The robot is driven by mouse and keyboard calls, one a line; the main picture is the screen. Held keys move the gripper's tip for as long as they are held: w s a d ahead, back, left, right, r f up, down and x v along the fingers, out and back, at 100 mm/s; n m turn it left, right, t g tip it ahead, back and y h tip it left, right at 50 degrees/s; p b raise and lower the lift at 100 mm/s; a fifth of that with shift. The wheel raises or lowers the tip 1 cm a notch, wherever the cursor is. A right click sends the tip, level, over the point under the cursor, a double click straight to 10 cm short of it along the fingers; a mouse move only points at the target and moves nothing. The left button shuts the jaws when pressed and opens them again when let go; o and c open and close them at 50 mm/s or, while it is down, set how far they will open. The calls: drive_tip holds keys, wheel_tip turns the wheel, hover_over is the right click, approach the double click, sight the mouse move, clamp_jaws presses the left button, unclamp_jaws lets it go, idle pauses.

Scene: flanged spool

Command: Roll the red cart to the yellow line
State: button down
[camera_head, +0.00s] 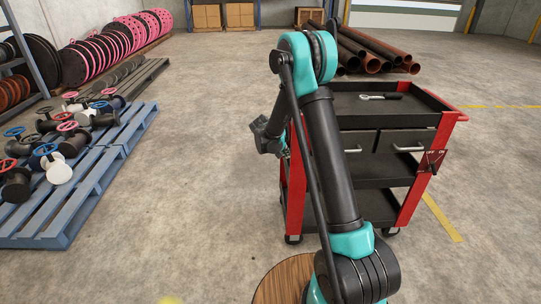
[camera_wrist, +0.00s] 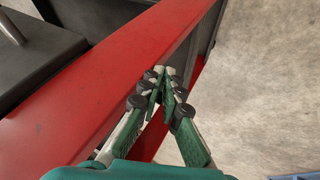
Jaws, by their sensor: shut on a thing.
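The red cart (camera_head: 412,205) stands upright on casters behind my arm, with a black top tray, drawers with silver handles and lower shelves. The yellow line (camera_head: 441,217) runs on the floor close to the cart's right side. Another yellow stretch (camera_head: 500,106) lies farther back. In the wrist view, a red side (camera_wrist: 75,100) of the cart fills the left and middle. My gripper (camera_wrist: 164,84) is shut on the cart's red frame. The exact spot between the fingertips is partly hidden. In the head view my arm hides the fingers and part of the cart's left side.
A wrench (camera_head: 380,97) lies on the cart's tray. A blue pallet (camera_head: 95,180) with valves stands at left. Brown pipes (camera_head: 365,50) lie behind the cart. A round wooden top (camera_head: 283,283) is at the front. Open concrete floor (camera_head: 200,200) lies left of the cart.

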sight(386, 150)
drive_tip(key=d, duration=4.8)
drive_tip(key=shift+a, duration=0.1)
